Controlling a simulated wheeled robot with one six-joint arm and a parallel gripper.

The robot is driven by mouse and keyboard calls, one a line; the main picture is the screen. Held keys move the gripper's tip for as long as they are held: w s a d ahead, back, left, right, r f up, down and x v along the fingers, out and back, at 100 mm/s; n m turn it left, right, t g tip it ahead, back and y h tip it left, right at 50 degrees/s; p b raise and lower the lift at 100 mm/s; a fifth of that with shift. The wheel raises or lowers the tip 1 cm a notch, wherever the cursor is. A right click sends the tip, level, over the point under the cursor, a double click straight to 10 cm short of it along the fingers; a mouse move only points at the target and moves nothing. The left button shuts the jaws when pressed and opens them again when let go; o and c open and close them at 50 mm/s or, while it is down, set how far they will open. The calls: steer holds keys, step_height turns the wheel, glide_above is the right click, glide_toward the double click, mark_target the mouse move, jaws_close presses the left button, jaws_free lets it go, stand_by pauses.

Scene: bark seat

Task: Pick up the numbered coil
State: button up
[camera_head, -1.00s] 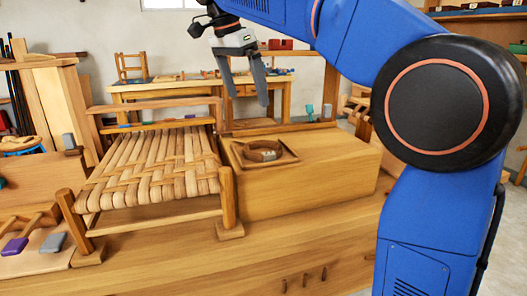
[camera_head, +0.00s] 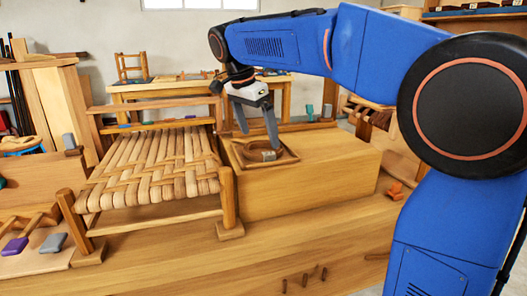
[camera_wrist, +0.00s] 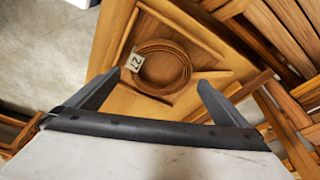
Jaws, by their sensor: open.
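The numbered coil (camera_head: 255,156) is a brown ring of wound strand. It lies flat in a shallow square wooden tray (camera_head: 290,157) on top of the wooden block. In the wrist view the coil (camera_wrist: 184,70) shows a pale tag (camera_wrist: 134,62) with dark digits at its left side; they look like 12 or 21. My gripper (camera_head: 259,138) is open and empty above the tray, pointing down. In the wrist view its fingers (camera_wrist: 159,78) stand apart on either side of the coil's near part. I cannot tell the exact height of the gap.
A woven bark seat (camera_head: 150,170) in a wooden frame stands left of the block (camera_head: 310,185). Its post (camera_head: 228,195) rises close to the tray. The bench top (camera_head: 250,265) is mostly clear in front. A small orange item (camera_head: 396,190) lies right of the block.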

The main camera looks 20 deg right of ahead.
mark_target(262, 142)
steer(key=shift+d+x, duration=0.2)
steer(key=shift+x, duration=2.05)
steer(key=shift+w, duration=0.15)
steer(key=c, duration=0.7)
steer(key=shift+r, duration=0.1)
steer(key=shift+c, duration=0.2)
